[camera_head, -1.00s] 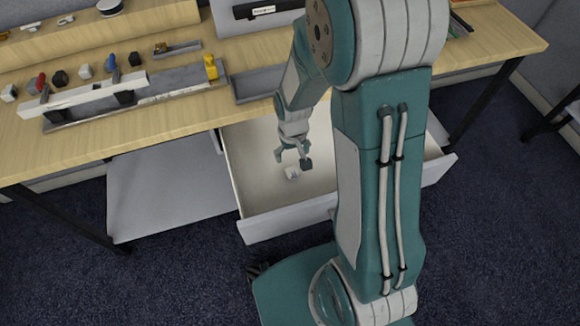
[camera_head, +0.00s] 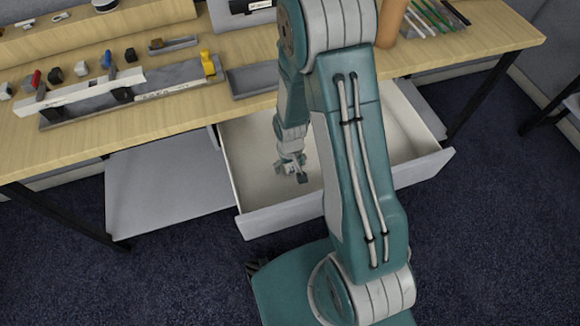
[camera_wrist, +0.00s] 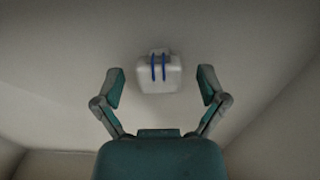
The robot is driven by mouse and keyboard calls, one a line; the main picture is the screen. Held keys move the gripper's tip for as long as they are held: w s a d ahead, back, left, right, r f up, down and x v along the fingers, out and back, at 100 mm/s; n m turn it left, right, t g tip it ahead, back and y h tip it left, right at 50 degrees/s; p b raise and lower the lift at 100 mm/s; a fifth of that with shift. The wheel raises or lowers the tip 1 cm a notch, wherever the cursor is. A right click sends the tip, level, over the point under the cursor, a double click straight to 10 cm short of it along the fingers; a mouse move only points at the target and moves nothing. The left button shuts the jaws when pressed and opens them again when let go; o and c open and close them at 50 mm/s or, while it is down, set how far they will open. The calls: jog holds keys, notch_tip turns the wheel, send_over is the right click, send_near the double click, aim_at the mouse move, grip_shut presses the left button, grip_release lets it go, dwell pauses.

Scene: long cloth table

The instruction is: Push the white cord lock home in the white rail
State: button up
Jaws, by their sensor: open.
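The white rail (camera_head: 92,95) lies along a grey fixture (camera_head: 160,87) on the table at the left. In the wrist view a small white block with two blue stripes, likely the white cord lock (camera_wrist: 160,75), lies on the pale floor of the open drawer. My gripper (camera_head: 292,172) reaches down into the drawer. Its two fingers are spread, with the block between and slightly beyond them in the wrist view, apart from both. In the head view the gripper largely hides the block.
The open drawer (camera_head: 300,212) has raised walls around my gripper. Several small coloured parts stand behind the rail, with a yellow piece (camera_head: 208,63) at the fixture's right end. A grey tray (camera_head: 250,81) lies right of the fixture. A brown cylinder (camera_head: 391,22) stands behind my arm.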

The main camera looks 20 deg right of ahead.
jog(key=c, duration=1.2)
jog(key=shift+r, duration=0.1)
jog(key=shift+c, duration=0.2)
